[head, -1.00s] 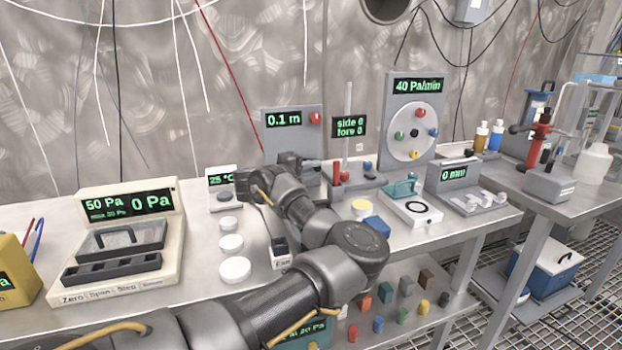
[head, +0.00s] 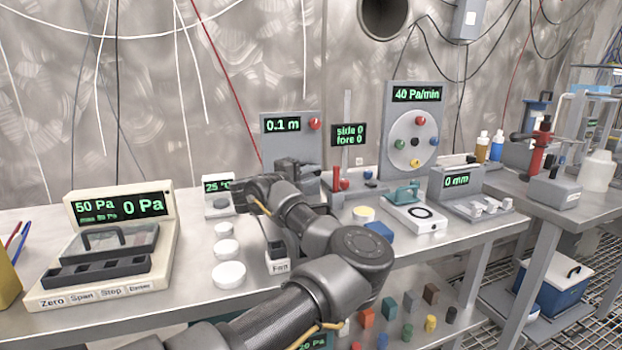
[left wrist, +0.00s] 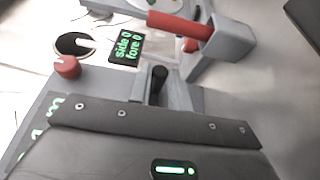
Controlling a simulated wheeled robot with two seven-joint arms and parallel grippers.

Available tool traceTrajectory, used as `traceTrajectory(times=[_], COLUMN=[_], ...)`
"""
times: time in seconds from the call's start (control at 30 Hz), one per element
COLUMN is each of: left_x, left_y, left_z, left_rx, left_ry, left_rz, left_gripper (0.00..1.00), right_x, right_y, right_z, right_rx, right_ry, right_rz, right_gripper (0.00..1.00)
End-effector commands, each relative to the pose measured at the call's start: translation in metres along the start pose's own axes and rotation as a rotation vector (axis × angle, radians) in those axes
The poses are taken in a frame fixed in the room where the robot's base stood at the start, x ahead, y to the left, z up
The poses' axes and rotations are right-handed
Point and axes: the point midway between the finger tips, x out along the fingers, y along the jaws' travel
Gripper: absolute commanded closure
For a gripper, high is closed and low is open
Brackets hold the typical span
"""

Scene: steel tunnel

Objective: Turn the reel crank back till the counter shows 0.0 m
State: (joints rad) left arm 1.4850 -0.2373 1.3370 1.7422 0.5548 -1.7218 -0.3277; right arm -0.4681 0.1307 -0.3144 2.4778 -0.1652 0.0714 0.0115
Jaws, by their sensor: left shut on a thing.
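The reel unit (head: 270,148) is a grey upright panel on the bench's back half. Its green counter (head: 282,125) reads 0.1 m, and a red knob (head: 315,124) sits at its upper right. My left gripper (head: 292,172) is in front of the panel's lower part and hides most of the crank there. In the left wrist view the dark gripper body fills the bottom. A black handle end (left wrist: 158,76) on a grey arm shows just beyond it, and the gripper is shut on the crank handle. My right gripper is not in view.
Right of the reel, a stand (head: 352,185) carries a red post and a "side 0 fore 0" display (head: 348,135). A 40 Pa/min dial panel (head: 412,125) stands beyond it. White discs (head: 228,274) and a pressure box (head: 165,235) lie to the left.

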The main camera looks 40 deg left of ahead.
Motion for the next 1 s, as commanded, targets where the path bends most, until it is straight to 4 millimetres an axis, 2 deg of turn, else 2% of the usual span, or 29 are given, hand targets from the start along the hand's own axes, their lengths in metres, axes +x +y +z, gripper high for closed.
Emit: traceTrajectory(times=[0.33, 0.37, 0.5, 0.83, 1.0], left_x=[0.0, 0.0, 0.0, 0.001, 0.006], left_y=[0.001, 0.001, 0.0, 0.002, 0.022], left_z=[0.0, 0.0, 0.0, 0.001, 0.006], left_rx=[0.0, 0.0, 0.0, 0.001, 0.003], left_ry=[0.001, 0.001, 0.0, -0.001, -0.01], left_rz=[0.001, 0.001, 0.0, 0.0, 0.001], left_gripper=[1.0, 0.78, 0.6, 0.59, 0.59], right_x=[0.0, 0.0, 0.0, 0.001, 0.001], right_y=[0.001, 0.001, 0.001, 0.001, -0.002], right_z=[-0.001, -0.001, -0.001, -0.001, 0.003], right_rx=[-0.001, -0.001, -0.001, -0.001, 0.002], right_ry=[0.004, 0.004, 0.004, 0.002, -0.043], right_rz=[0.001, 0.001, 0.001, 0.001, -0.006], right_gripper=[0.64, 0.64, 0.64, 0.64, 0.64])
